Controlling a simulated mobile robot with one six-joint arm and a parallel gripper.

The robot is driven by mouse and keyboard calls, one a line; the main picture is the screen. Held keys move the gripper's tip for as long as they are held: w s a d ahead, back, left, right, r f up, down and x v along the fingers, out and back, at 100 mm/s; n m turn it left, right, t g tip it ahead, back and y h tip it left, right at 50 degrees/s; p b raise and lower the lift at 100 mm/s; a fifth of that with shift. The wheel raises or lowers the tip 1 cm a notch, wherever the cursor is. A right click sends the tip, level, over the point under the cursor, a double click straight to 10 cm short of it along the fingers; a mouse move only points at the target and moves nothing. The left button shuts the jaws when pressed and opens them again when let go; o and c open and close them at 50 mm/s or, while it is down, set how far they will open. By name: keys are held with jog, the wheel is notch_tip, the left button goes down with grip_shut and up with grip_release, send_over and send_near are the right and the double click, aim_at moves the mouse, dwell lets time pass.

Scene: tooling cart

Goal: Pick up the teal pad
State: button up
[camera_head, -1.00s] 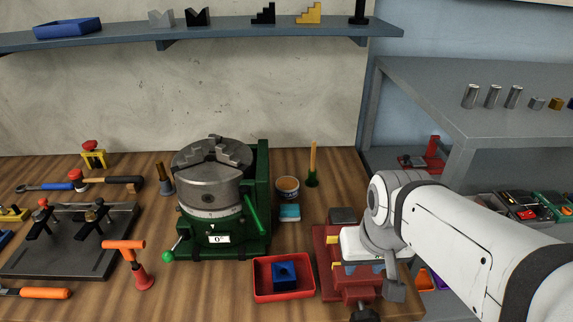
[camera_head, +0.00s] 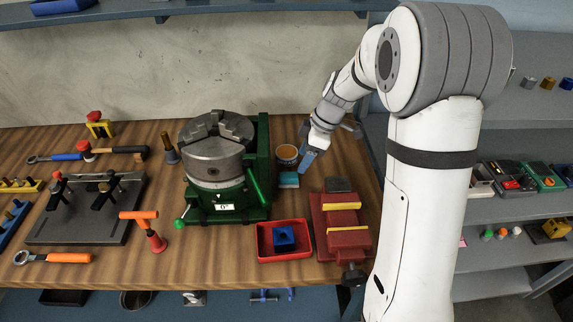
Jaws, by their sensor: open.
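The teal pad (camera_head: 289,181) is a small block lying on the wooden bench, just in front of a round tin and right of the green rotary table. My gripper (camera_head: 306,150) is above the bench, up and to the right of the pad, pointing down. A blue fingertip shows close to the pad and tin. It is open, and nothing shows between its fingers. The pad is in plain view, apart from the gripper as far as I can tell.
The round tin (camera_head: 287,154) stands right behind the pad. The green rotary table with chuck (camera_head: 215,150) is close on the left. A red tray (camera_head: 262,246) with a blue block and a red vise (camera_head: 343,215) are in front. Bare wood lies right of the pad.

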aim_at(289, 175)
jog(key=shift+n, duration=0.8)
jog(key=shift+w+p+x, duration=0.35)
jog(key=shift+p+x, duration=0.1)
jog(key=shift+x, duration=1.1)
jog(key=shift+w+p+x, duration=0.3)
jog(key=shift+p+x, duration=0.15)
jog(key=shift+x, duration=1.1)
jog(key=shift+w+p+x, duration=0.35)
jog(key=shift+p+x, duration=0.1)
jog(key=shift+x, duration=1.1)
jog(key=shift+a+r, duration=0.1)
jog(key=shift+a, duration=0.05)
jog(key=c, duration=1.1)
